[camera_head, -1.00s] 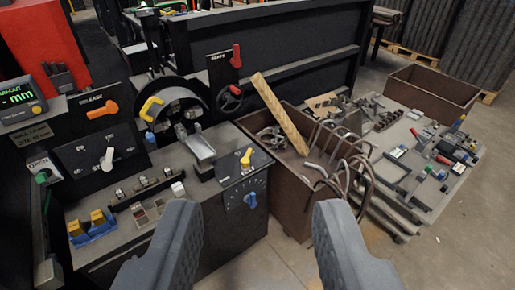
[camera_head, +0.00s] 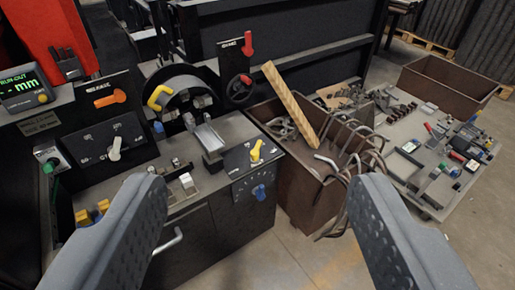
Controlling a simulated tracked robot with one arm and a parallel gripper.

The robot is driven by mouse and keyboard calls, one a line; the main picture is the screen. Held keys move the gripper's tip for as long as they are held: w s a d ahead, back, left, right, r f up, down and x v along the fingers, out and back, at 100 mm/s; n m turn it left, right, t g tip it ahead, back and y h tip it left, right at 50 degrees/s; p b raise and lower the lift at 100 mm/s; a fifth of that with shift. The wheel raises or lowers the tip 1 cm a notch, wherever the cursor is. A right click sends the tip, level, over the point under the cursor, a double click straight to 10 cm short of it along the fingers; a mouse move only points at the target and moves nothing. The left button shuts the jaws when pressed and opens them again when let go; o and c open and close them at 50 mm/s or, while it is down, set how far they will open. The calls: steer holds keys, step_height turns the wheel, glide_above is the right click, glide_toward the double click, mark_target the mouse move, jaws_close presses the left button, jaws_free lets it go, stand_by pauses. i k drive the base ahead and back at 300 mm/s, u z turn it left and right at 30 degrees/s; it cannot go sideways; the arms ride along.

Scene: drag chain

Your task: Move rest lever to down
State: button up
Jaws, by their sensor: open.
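I cannot tell for certain which handle is the rest lever, because the labels are too small. A yellow lever (camera_head: 256,150) stands up on a small black panel at the bench's front right corner, above a blue knob (camera_head: 259,191). A red lever (camera_head: 248,44) points up on a black plate at the back. An orange handle (camera_head: 110,99) and a white selector handle (camera_head: 115,148) are on the left panels. My gripper (camera_head: 260,190) is open and empty, its fingers wide apart in the foreground. It touches none of these handles.
A brown bin (camera_head: 315,205) holding bent rods and a wooden plank (camera_head: 295,103) stands right of the bench. A grey table (camera_head: 425,190) with tools lies farther right. A yellow curved handle (camera_head: 159,97) sits on a black round housing. A cabinet handle (camera_head: 168,241) sticks out in front.

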mark_target(255, 153)
steer(key=z, duration=0.05)
steer(key=i, duration=1.1)
steer(key=z, duration=0.55)
